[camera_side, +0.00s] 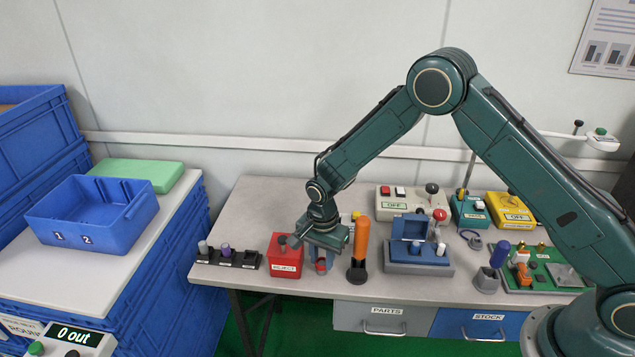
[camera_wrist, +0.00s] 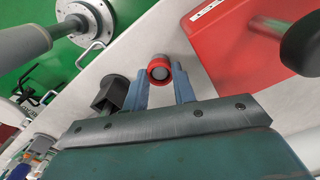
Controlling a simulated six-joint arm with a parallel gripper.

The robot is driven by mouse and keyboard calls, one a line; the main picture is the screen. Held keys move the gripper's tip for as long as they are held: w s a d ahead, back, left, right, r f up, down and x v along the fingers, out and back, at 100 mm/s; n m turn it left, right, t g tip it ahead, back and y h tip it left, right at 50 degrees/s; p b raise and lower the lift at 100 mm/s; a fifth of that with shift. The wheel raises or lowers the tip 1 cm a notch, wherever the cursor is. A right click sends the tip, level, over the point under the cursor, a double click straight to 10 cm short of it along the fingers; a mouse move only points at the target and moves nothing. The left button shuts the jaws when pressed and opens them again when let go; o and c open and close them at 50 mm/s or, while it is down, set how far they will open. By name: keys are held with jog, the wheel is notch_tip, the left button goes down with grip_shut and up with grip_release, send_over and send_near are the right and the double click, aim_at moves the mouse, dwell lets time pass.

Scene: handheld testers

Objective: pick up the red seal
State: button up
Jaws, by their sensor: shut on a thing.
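The red seal (camera_wrist: 159,68) is a small red ring with a grey round middle. In the wrist view it sits between the blue fingertips of my gripper (camera_wrist: 159,88), which is shut on it. In the side view my gripper (camera_side: 321,262) points down near the table's front edge, just right of the red REJECT box. A small red bit of the seal (camera_side: 321,267) shows there between the fingers. I cannot tell whether the seal still touches the table.
The red REJECT box (camera_side: 284,262) is close on the left, and an upright orange-handled tool (camera_side: 361,238) is close on the right. A black rack (camera_side: 228,259) with plugs stands further left.

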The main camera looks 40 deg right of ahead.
notch_tip(320, 180, up, 20)
dwell(0.6)
dwell(0.5)
